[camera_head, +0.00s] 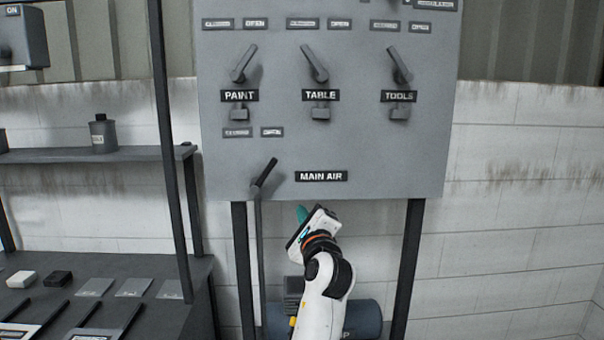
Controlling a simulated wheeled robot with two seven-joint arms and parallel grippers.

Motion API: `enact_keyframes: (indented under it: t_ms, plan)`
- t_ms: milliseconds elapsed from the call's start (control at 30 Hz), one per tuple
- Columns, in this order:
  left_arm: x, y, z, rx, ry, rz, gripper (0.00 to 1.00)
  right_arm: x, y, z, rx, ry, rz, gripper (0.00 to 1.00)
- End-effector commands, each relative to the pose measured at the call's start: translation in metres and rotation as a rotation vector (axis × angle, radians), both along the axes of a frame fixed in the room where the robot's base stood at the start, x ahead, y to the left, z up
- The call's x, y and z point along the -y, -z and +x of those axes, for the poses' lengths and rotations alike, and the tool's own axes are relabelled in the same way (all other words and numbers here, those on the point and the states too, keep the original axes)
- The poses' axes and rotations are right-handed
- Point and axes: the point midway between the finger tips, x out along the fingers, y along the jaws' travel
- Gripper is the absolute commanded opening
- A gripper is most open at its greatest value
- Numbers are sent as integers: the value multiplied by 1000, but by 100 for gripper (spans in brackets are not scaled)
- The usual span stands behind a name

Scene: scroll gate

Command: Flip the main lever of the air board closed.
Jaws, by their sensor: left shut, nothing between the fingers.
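The grey air board (400,160) stands on dark posts against the wall. Its main lever (265,173), a short dark handle left of the MAIN AIR label (321,176), tilts up and to the right. Its tip points toward the right one of two small plates above it, which reads OPEN. My left gripper (302,214), with teal fingertips, is shut and empty. It is in front of the board's lower edge, below and right of the lever, and appears apart from it. My right gripper is not in view.
Three more levers, PAINT (244,63), TABLE (314,63) and TOOLS (399,65), sit higher on the board. A dark tank (366,318) is below. A shelf (90,154) with a canister (103,134) and a workbench (190,265) stand at left. The area right of the board is clear.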

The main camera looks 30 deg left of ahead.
Motion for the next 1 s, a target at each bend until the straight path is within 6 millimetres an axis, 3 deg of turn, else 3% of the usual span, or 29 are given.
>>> enact_keyframes:
  t_ms: [100,567,1000]
  plan:
    - [-5,-16,-8,9,-29,20,0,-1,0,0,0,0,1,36]
    - [-11,-19,-2,7,-32,22,0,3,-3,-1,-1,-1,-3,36]
    - [-68,-32,60,6,-31,23,0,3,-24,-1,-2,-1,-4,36]
